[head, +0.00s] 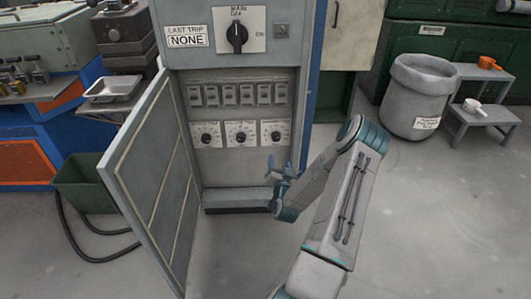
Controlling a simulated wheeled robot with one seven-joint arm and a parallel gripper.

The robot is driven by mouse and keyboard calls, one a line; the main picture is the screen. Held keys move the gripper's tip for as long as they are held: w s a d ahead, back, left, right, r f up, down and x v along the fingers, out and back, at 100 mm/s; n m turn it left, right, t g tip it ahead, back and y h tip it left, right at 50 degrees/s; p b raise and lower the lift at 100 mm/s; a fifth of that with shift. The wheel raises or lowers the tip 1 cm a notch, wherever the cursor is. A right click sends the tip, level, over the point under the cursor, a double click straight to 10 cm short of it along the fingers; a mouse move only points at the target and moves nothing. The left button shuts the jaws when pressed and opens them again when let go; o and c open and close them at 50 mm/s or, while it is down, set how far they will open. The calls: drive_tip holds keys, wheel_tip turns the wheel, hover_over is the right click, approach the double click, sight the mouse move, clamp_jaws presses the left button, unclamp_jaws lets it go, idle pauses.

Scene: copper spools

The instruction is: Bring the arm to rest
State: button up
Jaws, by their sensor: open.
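My arm (338,205) reaches up from the bottom of the head view and bends back down at its elbow. My gripper (280,170) is at the arm's end, in front of the lower right part of an open electrical cabinet (224,170). It is small in the view; its jaws are open and I see nothing between them. It is below the row of dials, and I cannot tell whether it touches the cabinet.
The cabinet door (150,180) stands open toward me on the left. Beyond it are a green bin (85,190) and a black hose (75,240) on the floor. A grey waste bin (418,98) and a step stand (480,112) stand at right. The floor at right is clear.

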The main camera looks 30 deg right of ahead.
drive_tip(key=w+a+r+n+g+y+p, duration=0.1)
drive_tip(key=a+r+n+g+y+p, duration=0.15)
drive_tip(key=a+r+p, duration=0.5)
drive_tip(key=w+a+r+n+g+y+p, duration=0.1)
drive_tip(key=a+r+n+y+p, duration=0.25)
drive_tip(key=r, duration=0.65)
drive_tip(key=w+a+r+n+g+y+p, duration=0.15)
drive_tip(key=a+r+n+p, duration=0.25)
drive_tip(key=a+r, duration=0.4)
drive_tip(key=s+a+r+g+p, duration=0.2)
drive_tip(key=s+a+r+p, duration=0.2)
drive_tip(key=s+r, duration=0.5)
drive_tip(key=s+a+r+n+g+y+p, duration=0.1)
drive_tip(key=s+a+r+g+p, duration=0.2)
drive_tip(key=s+a+r+p, duration=0.2)
drive_tip(key=s+a+r+n+g+y+p, duration=0.1)
drive_tip(key=s+a+r+p, duration=0.4)
drive_tip(key=s+r, duration=0.9)
drive_tip(key=shift+a+r+g+p, duration=0.2)
drive_tip(key=shift+r+g+p, duration=0.55)
drive_tip(key=shift+p, duration=0.4)
drive_tip(key=c, duration=0.4)
drive_tip(key=shift+w, duration=0.1)
drive_tip(key=shift+c, duration=0.3)
